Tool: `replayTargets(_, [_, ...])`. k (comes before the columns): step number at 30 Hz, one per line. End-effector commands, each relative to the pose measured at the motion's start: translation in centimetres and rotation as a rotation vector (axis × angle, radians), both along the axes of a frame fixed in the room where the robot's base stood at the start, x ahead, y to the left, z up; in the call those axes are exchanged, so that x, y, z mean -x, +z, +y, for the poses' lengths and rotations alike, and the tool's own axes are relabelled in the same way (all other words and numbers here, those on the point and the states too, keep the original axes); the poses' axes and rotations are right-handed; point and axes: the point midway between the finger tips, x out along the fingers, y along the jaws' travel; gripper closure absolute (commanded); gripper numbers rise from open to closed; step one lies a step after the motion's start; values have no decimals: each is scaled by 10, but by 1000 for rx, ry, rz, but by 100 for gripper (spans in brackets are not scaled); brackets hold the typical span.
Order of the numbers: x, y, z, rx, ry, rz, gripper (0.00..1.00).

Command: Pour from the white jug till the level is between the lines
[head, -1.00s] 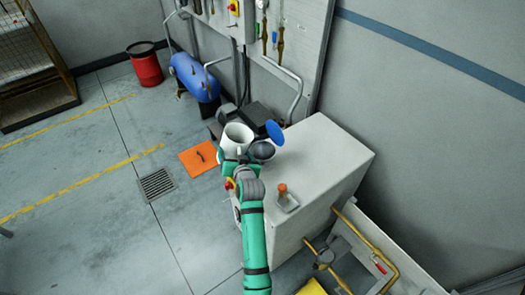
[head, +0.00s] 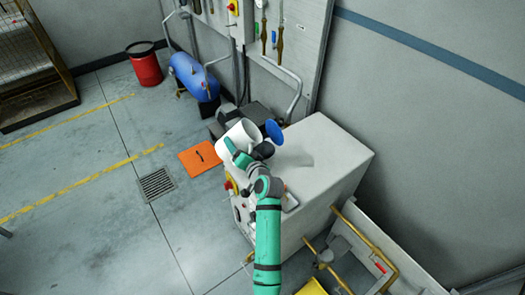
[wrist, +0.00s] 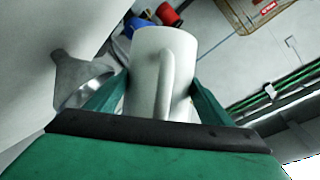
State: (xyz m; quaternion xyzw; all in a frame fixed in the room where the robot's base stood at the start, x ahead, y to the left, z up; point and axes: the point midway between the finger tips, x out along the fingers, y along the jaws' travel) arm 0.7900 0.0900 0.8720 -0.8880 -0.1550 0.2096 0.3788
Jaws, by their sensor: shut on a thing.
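The white jug (head: 236,133) is in my gripper (head: 240,154), above the far left corner of the pale cabinet (head: 325,150). It is tilted, its mouth toward the right. In the wrist view the jug (wrist: 150,75) stands between the two green fingers, its handle facing the camera. A dark round fitting (head: 264,150) with a raised blue lid (head: 273,131) is just right of the jug, partly hidden by my gripper. In the wrist view a grey funnel-shaped part (wrist: 75,78) is left of the fingers. I cannot see any liquid, level or lines.
An orange mat (head: 199,158) and a floor grate (head: 156,184) lie left of the cabinet. A blue tank (head: 195,78) and red bin (head: 145,68) stand behind. Yellow pipes (head: 365,240) run at the cabinet's right front. The cabinet's right top is clear.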

Motion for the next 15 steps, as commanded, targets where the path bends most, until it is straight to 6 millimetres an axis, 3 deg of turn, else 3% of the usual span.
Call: replayTargets(15, [0, 2, 1, -68, 0, 9, 70])
